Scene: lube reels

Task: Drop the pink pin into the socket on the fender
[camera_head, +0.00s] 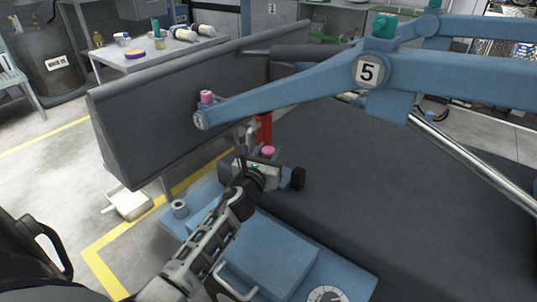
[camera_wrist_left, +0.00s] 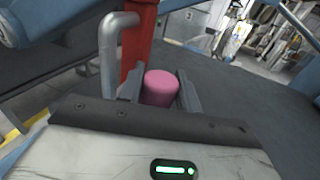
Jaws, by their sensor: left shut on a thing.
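My left gripper (camera_head: 267,158) is shut on the pink pin (camera_head: 268,150), beside a red post. In the left wrist view the pink pin (camera_wrist_left: 160,87) stands between the two dark fingers of my left gripper (camera_wrist_left: 160,95), with its round top showing and its lower part hidden. A small grey round socket (camera_head: 180,208) sits on the blue fender (camera_head: 205,197), left of and below the gripper in the head view. My right gripper is not in view.
The red post (camera_wrist_left: 139,40) and a bent grey pipe (camera_wrist_left: 109,55) stand close to the fingers. A long dark panel (camera_head: 150,130) rises behind the socket. The blue arm (camera_head: 300,92) crosses above. A white tray (camera_head: 128,205) lies on the floor at left.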

